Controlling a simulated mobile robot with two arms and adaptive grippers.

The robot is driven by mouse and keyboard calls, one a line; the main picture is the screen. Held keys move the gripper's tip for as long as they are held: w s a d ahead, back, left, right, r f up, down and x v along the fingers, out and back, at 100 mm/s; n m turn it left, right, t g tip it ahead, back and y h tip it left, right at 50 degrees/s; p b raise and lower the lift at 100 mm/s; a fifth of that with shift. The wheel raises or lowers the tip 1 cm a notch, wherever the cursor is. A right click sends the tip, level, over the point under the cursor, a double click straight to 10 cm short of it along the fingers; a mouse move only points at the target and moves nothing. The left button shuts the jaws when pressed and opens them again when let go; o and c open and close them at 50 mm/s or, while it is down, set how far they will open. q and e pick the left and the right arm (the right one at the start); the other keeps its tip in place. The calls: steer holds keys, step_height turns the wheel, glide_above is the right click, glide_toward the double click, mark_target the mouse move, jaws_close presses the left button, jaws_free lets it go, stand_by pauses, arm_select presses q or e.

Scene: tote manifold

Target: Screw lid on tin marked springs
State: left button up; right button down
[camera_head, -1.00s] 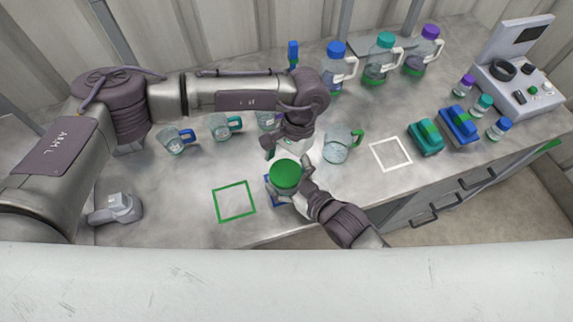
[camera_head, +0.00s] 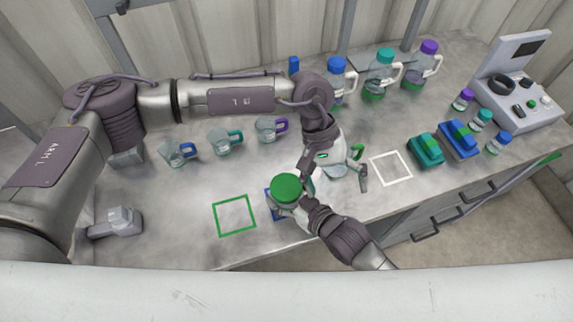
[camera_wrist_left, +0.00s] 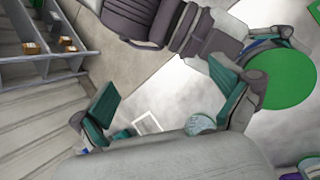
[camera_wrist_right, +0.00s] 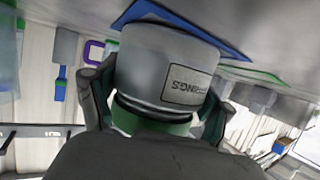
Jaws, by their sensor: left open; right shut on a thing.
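The grey tin (camera_wrist_right: 155,65) shows upside down in the right wrist view, with a label partly reading "...INGS". A green lid (camera_head: 286,187) is on its top, with a dark ring between lid and tin body; how tightly it sits I cannot tell. My right gripper (camera_head: 290,205) is shut on the tin, its fingers on either side. My left gripper (camera_head: 337,182) is open and empty, right of the lid and apart from it. The lid (camera_wrist_left: 287,80) also shows beside one finger of my left gripper (camera_wrist_left: 170,105) in the left wrist view.
The tin is over a blue outlined square (camera_head: 271,202). A green square (camera_head: 234,215) lies left and a white square (camera_head: 390,168) right, both empty. Several mugs and bottles stand behind.

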arm_select(q)
steer(key=w+d+r+n+t+h, duration=0.1)
steer(key=w+d+r+n+h, duration=0.2)
steer(key=d+r+n+h, duration=1.35)
steer(key=w+a+r+n+t+y, duration=0.1)
steer(key=w+a+n+t+y, duration=0.15)
steer(key=w+n+t, duration=0.7)
steer(key=w+a+r+n+t+y, duration=0.1)
steer(key=w+a+n+t+y, duration=0.15)
steer(key=n, duration=1.35)
steer(key=w+a+f+n+y, duration=0.4)
steer(key=a+f+n+y, duration=0.5)
steer(key=n, duration=0.9)
steer(key=s+a+f+n+g+y, duration=0.2)
steer(key=s+a+f+n, duration=0.1)
steer(key=s+a+n, duration=0.1)
steer(key=s+a+f+n+g+y, duration=0.2)
steer(key=s+a+f+n+g, duration=0.1)
steer(key=s+a+n, duration=0.1)
steer(key=s+a+f+n+g+y, duration=0.2)
steer(key=s+a+f+n+g, duration=0.1)
steer(key=s+a+n, duration=0.1)
steer(key=shift+s+a+n, duration=0.2)
steer(key=shift+s+n, duration=0.1)
steer(key=shift+s, duration=0.35)
steer(key=shift+s+a+n, duration=0.15)
steer(key=shift+s+n, duration=0.15)
steer(key=shift+s, duration=0.3)
